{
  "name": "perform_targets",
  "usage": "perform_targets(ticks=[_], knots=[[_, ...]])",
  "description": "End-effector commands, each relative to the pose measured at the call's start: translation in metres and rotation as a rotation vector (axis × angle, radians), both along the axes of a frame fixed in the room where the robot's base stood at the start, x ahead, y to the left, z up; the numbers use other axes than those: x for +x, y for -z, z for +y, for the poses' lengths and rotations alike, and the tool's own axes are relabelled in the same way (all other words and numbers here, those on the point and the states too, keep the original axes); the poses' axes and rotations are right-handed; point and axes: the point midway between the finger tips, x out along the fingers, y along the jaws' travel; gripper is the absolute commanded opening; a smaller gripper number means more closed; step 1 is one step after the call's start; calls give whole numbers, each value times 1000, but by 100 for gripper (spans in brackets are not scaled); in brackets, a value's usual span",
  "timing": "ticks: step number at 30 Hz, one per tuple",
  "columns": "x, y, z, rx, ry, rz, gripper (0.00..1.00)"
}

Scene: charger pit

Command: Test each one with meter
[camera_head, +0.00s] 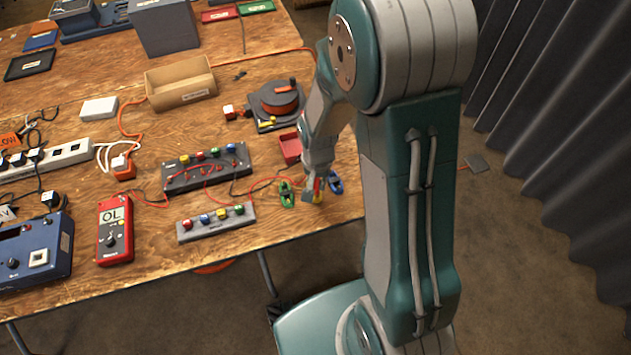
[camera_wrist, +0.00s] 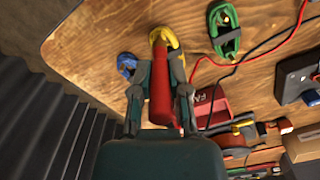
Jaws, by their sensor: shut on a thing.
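My gripper (camera_wrist: 163,90) is shut on a red probe (camera_wrist: 163,105), at the table's near right edge in the head view (camera_head: 314,188). The probe's tip end lies over a yellow coiled lead (camera_wrist: 166,42); I cannot tell whether they touch. A blue coiled lead (camera_head: 336,184) and a green coiled lead (camera_head: 286,195) lie on either side; they also show in the wrist view, blue (camera_wrist: 127,65) and green (camera_wrist: 225,30). The red meter (camera_head: 114,232) stands on the table at left with "OL" on its display.
A red tray (camera_head: 289,147) is close behind my gripper. A red wire crosses nearby. The table edge is close.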

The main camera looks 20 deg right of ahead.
Motion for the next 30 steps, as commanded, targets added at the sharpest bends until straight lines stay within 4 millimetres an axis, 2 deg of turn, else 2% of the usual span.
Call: perform_targets(ticks=[30], knots=[[0,10,0,0,0,0,0]])
